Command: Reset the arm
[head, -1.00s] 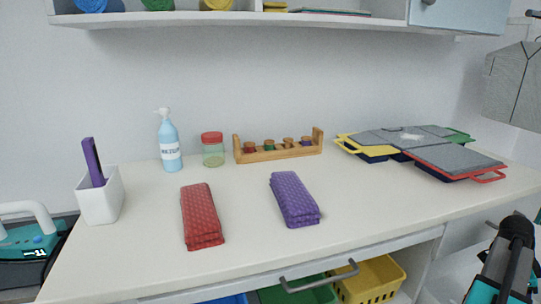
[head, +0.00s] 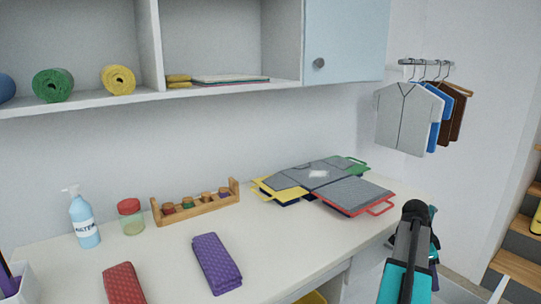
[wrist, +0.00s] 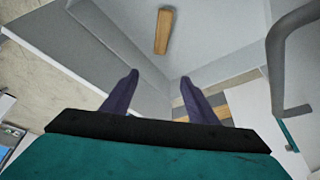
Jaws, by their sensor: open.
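My arm (head: 408,262) shows at the lower right of the head view, beside the right end of the counter. In the wrist view my gripper (wrist: 160,77) has its two dark purple fingers spread apart, with nothing between them. The wrist view looks past the fingers at pale grey panels and a wooden piece (wrist: 163,30). I cannot tell what that piece belongs to.
Shirts (head: 407,117) hang at right; stairs (head: 514,262) stand beyond.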

